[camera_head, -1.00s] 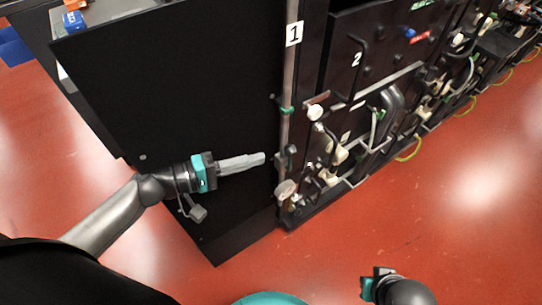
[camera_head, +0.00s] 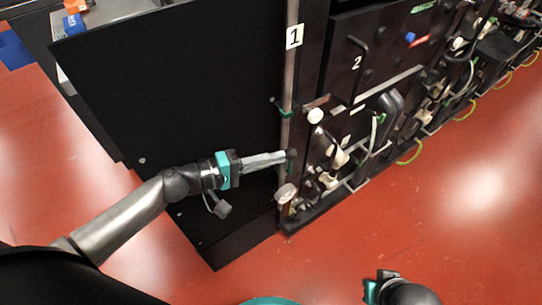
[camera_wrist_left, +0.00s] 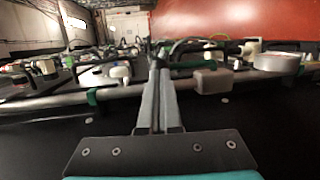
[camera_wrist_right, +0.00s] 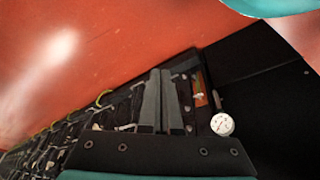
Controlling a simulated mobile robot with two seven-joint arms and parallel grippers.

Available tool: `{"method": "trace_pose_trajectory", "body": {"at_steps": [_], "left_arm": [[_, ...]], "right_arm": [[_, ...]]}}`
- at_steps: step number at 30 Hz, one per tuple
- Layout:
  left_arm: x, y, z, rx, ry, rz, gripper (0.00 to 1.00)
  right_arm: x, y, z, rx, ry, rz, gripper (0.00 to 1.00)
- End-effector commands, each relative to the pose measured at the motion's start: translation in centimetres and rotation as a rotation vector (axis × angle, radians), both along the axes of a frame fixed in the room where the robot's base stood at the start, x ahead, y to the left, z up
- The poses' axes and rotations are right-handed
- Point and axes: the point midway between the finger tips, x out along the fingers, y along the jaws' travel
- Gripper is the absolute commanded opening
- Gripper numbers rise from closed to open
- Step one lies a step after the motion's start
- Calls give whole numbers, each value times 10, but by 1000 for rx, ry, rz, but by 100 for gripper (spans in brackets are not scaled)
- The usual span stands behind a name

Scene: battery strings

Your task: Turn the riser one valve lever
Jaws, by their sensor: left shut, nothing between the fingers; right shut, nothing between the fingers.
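Riser one is the grey vertical pipe (camera_head: 289,95) below the "1" label (camera_head: 294,36). It also runs across the left wrist view (camera_wrist_left: 40,102). The valve lever looks like the small dark piece (camera_head: 291,154) low on this pipe. My left gripper (camera_head: 283,157) is shut and empty, its fingertips at or against that dark piece. In the left wrist view a dark piece (camera_wrist_left: 156,58) shows just past the fingertips; contact is unclear. My right gripper (camera_wrist_right: 161,78) is shut and empty, over the floor at the bottom of the head view, far from the riser.
A black panel (camera_head: 180,95) stands left of the riser. Racks with hoses and handles (camera_head: 385,105) stand to the right. The red floor (camera_head: 440,210) in front is clear.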

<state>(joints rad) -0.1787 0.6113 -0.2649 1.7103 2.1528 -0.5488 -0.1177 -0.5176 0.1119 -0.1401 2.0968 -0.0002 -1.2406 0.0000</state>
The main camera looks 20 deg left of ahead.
Motion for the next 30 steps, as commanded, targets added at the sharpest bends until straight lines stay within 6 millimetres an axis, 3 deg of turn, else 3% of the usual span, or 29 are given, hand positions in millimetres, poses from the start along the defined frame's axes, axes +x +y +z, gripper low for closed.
{"method": "trace_pose_trajectory", "body": {"at_steps": [13, 30], "left_arm": [[10, -10, 4, 39, 52, 1, 0], [12, -13, 5, 39, 52, 2, 0]], "right_arm": [[-19, -2, -46, -10, 75, 3, 0], [-21, -3, -51, -11, 79, 3, 0]]}}
